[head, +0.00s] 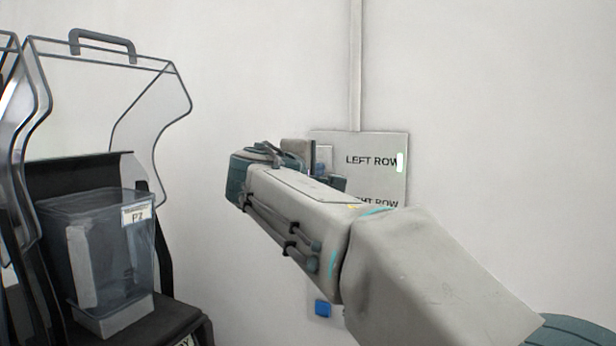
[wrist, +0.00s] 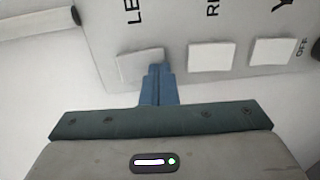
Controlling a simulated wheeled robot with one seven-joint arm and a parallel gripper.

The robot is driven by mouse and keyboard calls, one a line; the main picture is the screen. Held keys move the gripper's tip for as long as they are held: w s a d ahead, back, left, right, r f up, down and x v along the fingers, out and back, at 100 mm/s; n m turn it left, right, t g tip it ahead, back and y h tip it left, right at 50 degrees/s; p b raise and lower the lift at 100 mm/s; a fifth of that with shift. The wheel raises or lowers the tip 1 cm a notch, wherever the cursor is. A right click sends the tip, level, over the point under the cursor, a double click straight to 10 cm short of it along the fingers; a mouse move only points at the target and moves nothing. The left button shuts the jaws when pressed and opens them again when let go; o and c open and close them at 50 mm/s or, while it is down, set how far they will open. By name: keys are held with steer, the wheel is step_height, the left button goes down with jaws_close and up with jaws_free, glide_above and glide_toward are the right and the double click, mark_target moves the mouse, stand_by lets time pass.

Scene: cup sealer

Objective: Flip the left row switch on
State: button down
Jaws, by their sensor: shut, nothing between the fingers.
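A pale switch panel (head: 372,143) is on the wall, with a "LEFT ROW" label and, below it, a partly covered "RIGHT ROW" label. In the wrist view the left row switch (wrist: 138,62) is a white square next to the letters "LE". My gripper (wrist: 158,68) is shut and empty, its blue fingertips at the edge of this switch and overlapping its corner. I cannot tell whether they touch it. In the head view my arm hides the fingertips and much of the panel.
Two other white switches (wrist: 211,56) (wrist: 272,51) sit on the panel in the wrist view. A blue item (head: 322,308) shows low on the wall below my arm. A machine with a clear bin (head: 130,250) marked "P2" stands at left. The wall at right is bare.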

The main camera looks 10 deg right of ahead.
steer(key=shift+d, duration=0.2)
steer(key=f+b+v, duration=0.3)
steer(key=b+v, duration=0.1)
steer(key=v, duration=1)
steer(key=shift+a, duration=0.2)
steer(key=s+d+f+m+g+y, duration=0.15)
steer(key=d+f+g, duration=0.3)
steer(key=f, duration=0.85)
steer(key=s+f+m+g+y, duration=0.2)
steer(key=s+f, duration=0.3)
steer(key=f, duration=0.4)
steer(key=s+d+f+m+g+y, duration=0.1)
steer(key=s+f+m+y, duration=0.3)
steer(key=f, duration=0.5)
steer(key=s+d+f+m+g+y, duration=0.1)
steer(key=s+f+m+g+y, duration=0.2)
steer(key=s+f, duration=0.4)
step_height(320, 180, down, 3)
steer(key=shift+f, duration=0.1)
